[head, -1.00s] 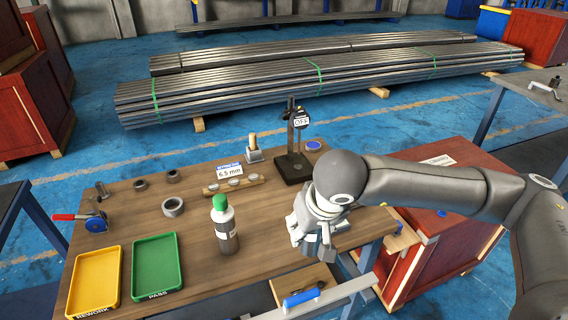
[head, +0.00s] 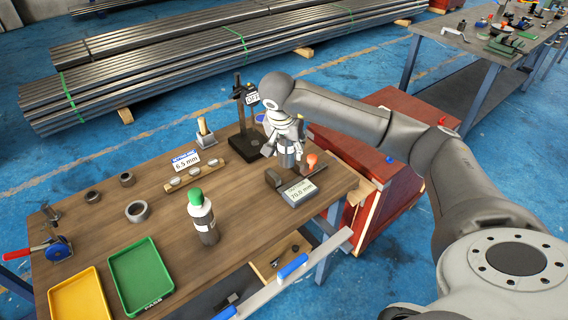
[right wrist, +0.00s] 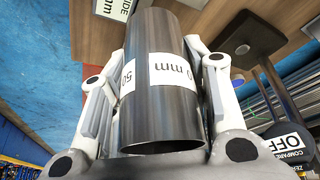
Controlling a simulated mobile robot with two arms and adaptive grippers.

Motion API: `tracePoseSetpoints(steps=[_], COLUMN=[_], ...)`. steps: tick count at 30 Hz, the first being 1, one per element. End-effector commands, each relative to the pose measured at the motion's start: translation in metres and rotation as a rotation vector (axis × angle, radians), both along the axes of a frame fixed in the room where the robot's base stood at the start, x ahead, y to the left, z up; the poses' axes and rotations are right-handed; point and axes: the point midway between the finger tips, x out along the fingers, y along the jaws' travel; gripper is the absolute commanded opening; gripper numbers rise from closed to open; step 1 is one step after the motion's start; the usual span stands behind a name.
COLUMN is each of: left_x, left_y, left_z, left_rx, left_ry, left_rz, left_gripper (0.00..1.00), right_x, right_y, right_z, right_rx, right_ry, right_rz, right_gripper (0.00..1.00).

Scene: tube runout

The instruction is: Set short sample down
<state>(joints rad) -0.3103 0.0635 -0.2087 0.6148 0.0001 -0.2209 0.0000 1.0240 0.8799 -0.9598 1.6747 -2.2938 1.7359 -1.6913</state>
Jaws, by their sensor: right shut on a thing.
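The short sample is a dark steel tube (right wrist: 163,85) with a white label, on which "50" and "0 mm" can be read. In the right wrist view it stands between the two fingers of my right gripper (right wrist: 160,105), which is shut on it. In the head view the gripper (head: 285,150) holds the sample (head: 287,160) over the right end of the wooden table (head: 245,225), beside the dark stand. I cannot tell if its lower end touches anything. My left gripper is not in view.
The gauge stand (head: 245,140) is close on the left.

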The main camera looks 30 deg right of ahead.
Motion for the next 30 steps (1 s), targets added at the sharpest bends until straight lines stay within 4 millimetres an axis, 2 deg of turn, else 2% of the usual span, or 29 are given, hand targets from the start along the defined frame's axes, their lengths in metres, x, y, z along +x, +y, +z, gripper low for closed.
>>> tracePoseSetpoints(steps=[1, 3, 7, 17, 25, 30], left_x=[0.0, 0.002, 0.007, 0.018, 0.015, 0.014], left_y=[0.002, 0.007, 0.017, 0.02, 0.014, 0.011], left_z=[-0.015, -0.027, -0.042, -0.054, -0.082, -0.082], left_rx=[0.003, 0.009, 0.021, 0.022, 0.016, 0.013], left_ry=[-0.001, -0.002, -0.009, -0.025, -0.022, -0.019], left_rz=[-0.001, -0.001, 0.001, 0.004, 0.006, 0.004], left_gripper=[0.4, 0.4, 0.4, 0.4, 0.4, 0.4], right_x=[0.008, 0.018, 0.032, 0.046, 0.047, 0.048], right_y=[-0.003, -0.007, -0.013, -0.019, -0.02, -0.02], right_z=[-0.016, -0.03, -0.046, -0.059, -0.091, -0.09], right_rx=[0.003, 0.003, 0.002, 0.0, 0.001, 0.001], right_ry=[0.0, 0.0, -0.002, -0.002, -0.001, -0.002], right_rz=[-0.001, -0.001, -0.001, 0.001, 0.004, 0.002], right_gripper=[0.15, 0.15, 0.15, 0.15, 0.15, 0.15])
